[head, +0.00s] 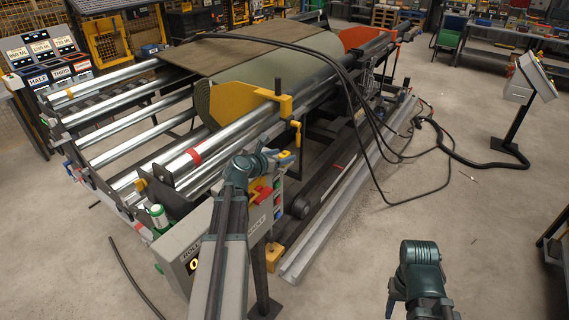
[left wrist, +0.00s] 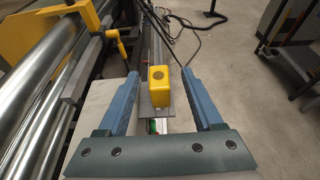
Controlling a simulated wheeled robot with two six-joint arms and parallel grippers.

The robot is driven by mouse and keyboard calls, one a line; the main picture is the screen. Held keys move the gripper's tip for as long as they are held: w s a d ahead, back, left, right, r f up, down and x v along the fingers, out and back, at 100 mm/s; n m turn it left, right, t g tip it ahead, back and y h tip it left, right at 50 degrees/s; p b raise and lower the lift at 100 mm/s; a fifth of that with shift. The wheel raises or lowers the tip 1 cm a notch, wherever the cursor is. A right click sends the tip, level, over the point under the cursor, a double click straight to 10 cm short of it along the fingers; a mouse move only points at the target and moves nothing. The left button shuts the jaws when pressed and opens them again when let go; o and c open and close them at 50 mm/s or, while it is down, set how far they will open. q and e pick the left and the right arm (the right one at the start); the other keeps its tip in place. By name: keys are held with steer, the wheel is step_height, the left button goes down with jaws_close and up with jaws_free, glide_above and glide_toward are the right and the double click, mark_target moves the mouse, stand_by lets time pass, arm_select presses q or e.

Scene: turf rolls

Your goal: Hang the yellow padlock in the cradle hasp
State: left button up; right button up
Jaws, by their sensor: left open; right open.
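The yellow padlock (left wrist: 160,90) shows in the left wrist view as a yellow block with a dark round mark on its face. It stands out between the two blue fingers of my left gripper (left wrist: 157,85), with a gap on each side. The fingers are open and not closed on it. In the head view my left gripper (head: 277,157) is above the grey control box, with a bit of yellow at its tips. No shackle shows clearly, and I cannot make out the cradle hasp. My right gripper (head: 391,298) is open and low at the right, away from the machine.
The roller machine (head: 190,158) with its steel rollers and yellow side plate (head: 238,98) lies left of and beyond my left gripper. A grey control box (head: 190,245) stands below it. Black cables (head: 375,140) hang at the right. The floor at right is mostly clear.

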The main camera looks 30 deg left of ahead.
mark_target(289, 153)
arm_select(q)
steer(key=shift+w+f, duration=0.1)
steer(key=shift+w, duration=0.05)
steer(key=b+x, duration=0.2)
steer(key=x, duration=0.3)
steer(key=shift+a+f, duration=0.1)
steer(key=shift+a, duration=0.05)
steer(key=shift+c, duration=0.6)
jaws_close()
